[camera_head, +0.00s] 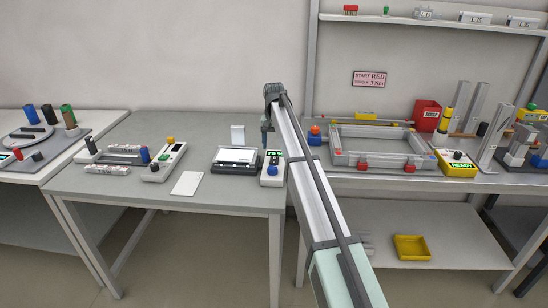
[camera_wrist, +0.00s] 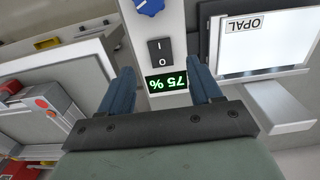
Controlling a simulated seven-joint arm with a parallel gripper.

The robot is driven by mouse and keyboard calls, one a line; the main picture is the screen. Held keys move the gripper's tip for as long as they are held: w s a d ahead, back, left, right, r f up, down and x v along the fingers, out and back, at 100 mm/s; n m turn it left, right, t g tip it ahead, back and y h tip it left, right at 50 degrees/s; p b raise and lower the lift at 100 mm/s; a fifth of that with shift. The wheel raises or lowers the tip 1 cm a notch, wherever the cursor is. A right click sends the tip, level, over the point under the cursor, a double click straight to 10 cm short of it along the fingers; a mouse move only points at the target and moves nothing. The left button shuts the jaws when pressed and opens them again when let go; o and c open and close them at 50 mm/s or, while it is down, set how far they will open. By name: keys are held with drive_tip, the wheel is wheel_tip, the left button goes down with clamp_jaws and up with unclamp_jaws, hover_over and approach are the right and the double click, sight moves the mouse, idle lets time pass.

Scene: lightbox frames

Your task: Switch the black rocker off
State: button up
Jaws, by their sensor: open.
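The black rocker (camera_wrist: 159,51), marked I and O, sits on a pale control box between a blue knob (camera_wrist: 149,6) and a green-lit display (camera_wrist: 167,83). The display reads 75 %, upside down in the wrist view. Which side of the rocker is pressed I cannot tell. My gripper (camera_wrist: 160,66) is open and empty, with one blue finger on each side of the rocker in the picture; its gap to the box is unclear.
A lit panel labelled OPAL (camera_wrist: 265,42) is beside the box; it also shows in the head view (camera_head: 237,155). A white card (camera_head: 188,183) and another control box (camera_head: 164,164) are further left. A framed fixture (camera_head: 380,165) stands on the right bench.

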sight(274, 161)
drive_tip(key=shift+f, duration=3.2)
drive_tip(key=shift+c, duration=0.5)
drive_tip(key=c, duration=0.9)
drive_tip(key=shift+w+g, duration=0.4)
drive_tip(key=shift+g, duration=0.3)
drive_tip(key=shift+c, duration=0.2)
drive_tip(key=shift+g, duration=0.4)
drive_tip(key=shift+s, duration=0.1)
drive_tip(key=o, duration=1)
drive_tip(key=shift+o, duration=0.2)
